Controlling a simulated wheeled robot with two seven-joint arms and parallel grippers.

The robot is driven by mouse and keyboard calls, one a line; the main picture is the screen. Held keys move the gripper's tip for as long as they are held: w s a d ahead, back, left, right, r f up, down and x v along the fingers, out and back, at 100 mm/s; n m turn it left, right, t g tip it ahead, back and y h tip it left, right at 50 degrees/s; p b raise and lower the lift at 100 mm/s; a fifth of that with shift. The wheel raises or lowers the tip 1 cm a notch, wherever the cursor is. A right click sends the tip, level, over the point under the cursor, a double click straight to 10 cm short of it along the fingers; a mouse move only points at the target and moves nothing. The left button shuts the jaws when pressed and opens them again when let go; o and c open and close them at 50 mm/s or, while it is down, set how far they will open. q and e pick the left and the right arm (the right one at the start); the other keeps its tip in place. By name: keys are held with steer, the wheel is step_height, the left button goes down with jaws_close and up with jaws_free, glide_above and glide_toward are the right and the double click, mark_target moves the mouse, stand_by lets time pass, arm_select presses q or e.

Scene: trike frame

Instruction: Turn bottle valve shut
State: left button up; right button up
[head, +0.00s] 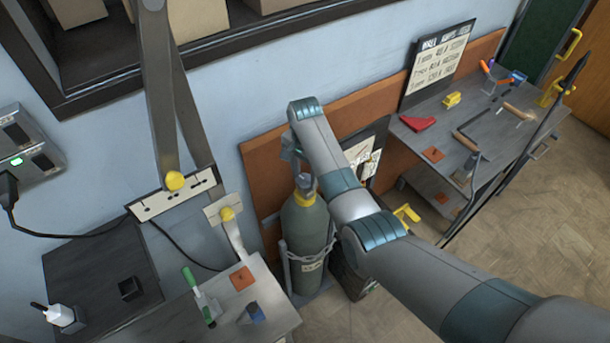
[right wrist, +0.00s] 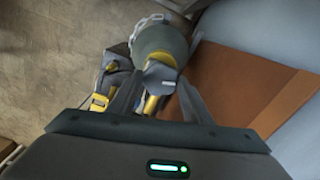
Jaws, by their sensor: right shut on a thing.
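The gas bottle (head: 304,240) is a grey-green cylinder standing upright by the wall, with a chain around its lower part. A yellow fitting (head: 306,197) and a small grey part show at its top. My right gripper (head: 298,170) is at the bottle's top, reaching in from the right. In the right wrist view the bottle (right wrist: 160,40) lies ahead, and the gripper (right wrist: 160,97) has its fingers on either side of the grey valve (right wrist: 160,76) and yellow fitting. It is shut on the valve; the exact contact is partly hidden. My left gripper is not in view.
A grey workbench (head: 470,130) with tools stands at the right. A bench (head: 270,305) with a green-handled tool is at the lower left. Orange panelling (head: 262,180) is close behind the bottle. Open floor (head: 540,240) lies at the right.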

steer(key=shift+w+r, duration=0.1)
steer(key=shift+r, duration=0.05)
steer(key=o, duration=1)
steer(key=shift+o, duration=0.2)
